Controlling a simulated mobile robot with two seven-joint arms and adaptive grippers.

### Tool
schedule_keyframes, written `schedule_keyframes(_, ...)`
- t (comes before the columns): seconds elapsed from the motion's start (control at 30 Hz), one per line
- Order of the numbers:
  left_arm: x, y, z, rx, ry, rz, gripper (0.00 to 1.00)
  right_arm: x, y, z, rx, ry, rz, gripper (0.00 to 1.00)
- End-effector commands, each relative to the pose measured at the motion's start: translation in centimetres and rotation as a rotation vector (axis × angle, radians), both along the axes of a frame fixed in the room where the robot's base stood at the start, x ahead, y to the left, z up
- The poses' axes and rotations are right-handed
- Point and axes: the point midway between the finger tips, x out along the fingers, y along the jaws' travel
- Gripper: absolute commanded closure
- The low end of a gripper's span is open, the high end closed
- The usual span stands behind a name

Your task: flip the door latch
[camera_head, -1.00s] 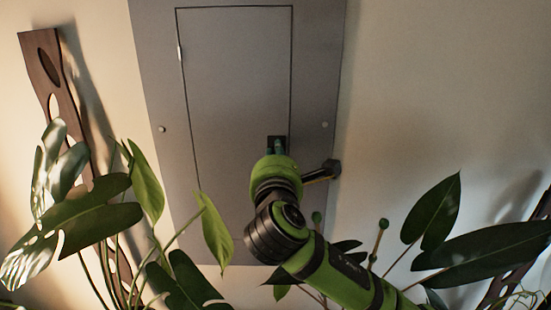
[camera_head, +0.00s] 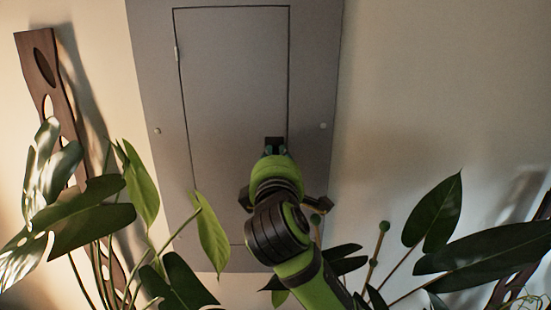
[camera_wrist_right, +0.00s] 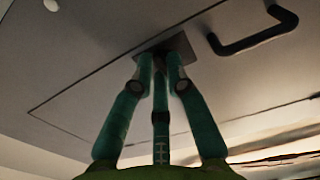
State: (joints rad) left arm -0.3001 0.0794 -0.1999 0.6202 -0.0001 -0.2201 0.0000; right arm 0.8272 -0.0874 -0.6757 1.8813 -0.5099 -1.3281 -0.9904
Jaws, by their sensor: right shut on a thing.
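A grey door (camera_head: 235,80) sits in a grey metal panel on the wall. The latch (camera_head: 274,141), a small dark square plate, is at the door's right edge. In the right wrist view, the latch (camera_wrist_right: 184,43) is partly hidden behind my green fingers. My right gripper (camera_head: 277,151) reaches up from below and is shut on the latch, its fingertips against the plate. The fingers of the right gripper (camera_wrist_right: 160,60) hide the part they hold. My left gripper is not in view.
A bent black handle (camera_wrist_right: 255,35) is beside the latch in the right wrist view. Leafy plants stand at left (camera_head: 95,215) and right (camera_head: 435,215), close to my right arm. A dark wooden trellis (camera_head: 42,75) leans at left. Bare wall lies right of the panel.

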Motion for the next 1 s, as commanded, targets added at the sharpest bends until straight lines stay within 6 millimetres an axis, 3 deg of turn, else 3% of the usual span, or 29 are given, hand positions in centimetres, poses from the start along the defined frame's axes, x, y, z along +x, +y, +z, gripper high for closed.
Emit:
schedule_keyframes(0.67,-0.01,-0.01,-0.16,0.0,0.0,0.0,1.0,0.0,-0.01,-0.01,0.061,0.0,0.001,1.0)
schedule_keyframes(0.7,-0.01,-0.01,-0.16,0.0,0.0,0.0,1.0,0.0,-0.01,-0.01,0.06,0.0,0.001,0.72)
schedule_keyframes(0.73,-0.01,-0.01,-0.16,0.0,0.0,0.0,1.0,0.0,-0.01,-0.01,0.06,0.0,0.001,0.6)
schedule_keyframes(1.0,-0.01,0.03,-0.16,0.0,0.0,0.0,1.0,0.0,-0.01,-0.02,0.059,0.0,0.001,0.6)
